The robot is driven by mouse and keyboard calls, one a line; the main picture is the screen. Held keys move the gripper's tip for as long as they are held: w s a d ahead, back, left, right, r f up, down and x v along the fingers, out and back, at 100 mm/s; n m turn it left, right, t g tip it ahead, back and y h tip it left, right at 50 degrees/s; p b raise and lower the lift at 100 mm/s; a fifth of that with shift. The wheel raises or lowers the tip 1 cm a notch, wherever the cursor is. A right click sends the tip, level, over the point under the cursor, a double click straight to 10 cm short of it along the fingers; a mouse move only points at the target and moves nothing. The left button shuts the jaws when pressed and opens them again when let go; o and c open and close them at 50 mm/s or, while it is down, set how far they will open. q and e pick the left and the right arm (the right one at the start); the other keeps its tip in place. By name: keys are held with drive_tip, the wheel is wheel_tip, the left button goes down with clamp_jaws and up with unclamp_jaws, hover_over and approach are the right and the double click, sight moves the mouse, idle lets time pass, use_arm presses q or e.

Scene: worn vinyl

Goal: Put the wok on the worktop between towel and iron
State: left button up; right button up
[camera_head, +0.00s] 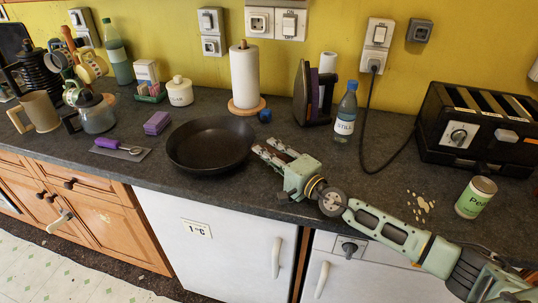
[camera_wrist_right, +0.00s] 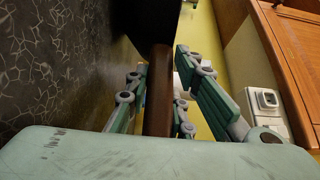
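The dark wok (camera_head: 209,145) sits on the worktop (camera_head: 330,185) near its front edge, left of my right gripper (camera_head: 270,151). In the right wrist view, a dark brown bar that looks like the wok's handle (camera_wrist_right: 158,92) runs between the fingers of this gripper. The fingers are open around it, with a gap on the right side. The paper towel roll (camera_head: 244,76) stands on a wooden base behind the wok. The iron (camera_head: 302,94) stands upright to its right. My left gripper is not in view.
A small blue object (camera_head: 265,116) lies between towel and iron. A water bottle (camera_head: 345,112) stands right of the iron, with a black cord beside it. A toaster (camera_head: 480,130), a can (camera_head: 476,197) and crumbs (camera_head: 420,203) lie right. A purple sponge stack (camera_head: 157,123) is left of the wok.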

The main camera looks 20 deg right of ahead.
drive_tip(key=o, duration=0.4)
drive_tip(key=shift+o, duration=0.2)
drive_tip(key=shift+r, duration=0.1)
drive_tip(key=v, duration=0.5)
drive_tip(key=b+v, duration=0.1)
drive_tip(key=v, duration=0.4)
drive_tip(key=shift+s+d+f, duration=0.15)
drive_tip(key=shift+s+f, duration=0.05)
drive_tip(key=shift+s, duration=0.2)
drive_tip(key=shift+s+d+r+b, duration=0.2)
drive_tip(key=shift+s+b, duration=0.15)
drive_tip(key=shift+s, duration=0.25)
drive_tip(key=shift+f, duration=0.1)
